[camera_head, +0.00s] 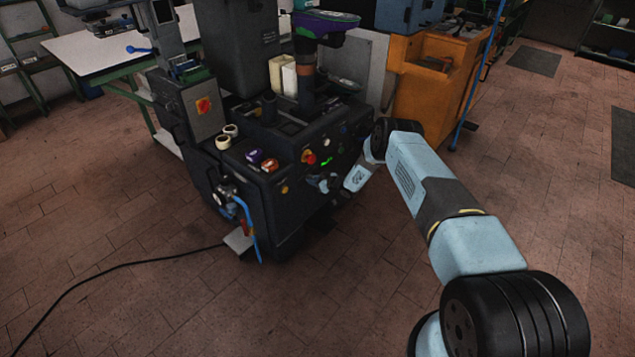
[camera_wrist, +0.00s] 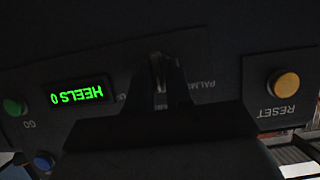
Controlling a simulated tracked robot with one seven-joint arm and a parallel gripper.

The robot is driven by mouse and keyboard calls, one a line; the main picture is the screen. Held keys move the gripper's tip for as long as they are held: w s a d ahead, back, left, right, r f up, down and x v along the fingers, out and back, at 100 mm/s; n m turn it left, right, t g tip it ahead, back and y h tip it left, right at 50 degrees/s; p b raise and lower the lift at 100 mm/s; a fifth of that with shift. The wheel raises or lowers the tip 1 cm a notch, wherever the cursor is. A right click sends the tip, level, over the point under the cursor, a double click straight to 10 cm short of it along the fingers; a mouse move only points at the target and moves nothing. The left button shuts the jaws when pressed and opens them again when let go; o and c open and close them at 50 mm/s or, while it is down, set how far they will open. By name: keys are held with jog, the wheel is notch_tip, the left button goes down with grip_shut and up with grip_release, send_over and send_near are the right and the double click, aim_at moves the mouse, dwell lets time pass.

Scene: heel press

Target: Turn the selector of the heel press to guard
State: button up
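The heel press (camera_head: 285,215) is a dark machine left of centre in the head view. My gripper (camera_head: 325,184) is at its front panel there, too small to read. In the wrist view the panel appears upside down. My gripper's dark fingers (camera_wrist: 160,90) are at the panel on either side of a small greyish piece (camera_wrist: 157,68), apparently the selector. The fingers hide most of it, so its pointing direction and whether they touch it cannot be told. A partly covered label beginning "PALM" (camera_wrist: 196,86) is beside it. No word "guard" is readable.
Near the fingers are a green "HEELS 0" display (camera_wrist: 77,95), a yellow RESET button (camera_wrist: 286,84), a green GO button (camera_wrist: 14,107) and a blue button (camera_wrist: 43,160). A red knob (camera_head: 309,157) is on the press. An orange cabinet (camera_head: 425,95) stands behind; floor in front is mostly clear.

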jog(key=o, duration=0.4)
jog(key=shift+c, duration=0.2)
jog(key=shift+d, duration=0.1)
jog(key=shift+d, duration=0.1)
jog(key=v, duration=1.3)
jog(key=shift+s+r, duration=0.15)
jog(key=shift+s, duration=0.05)
jog(key=shift+d, duration=0.15)
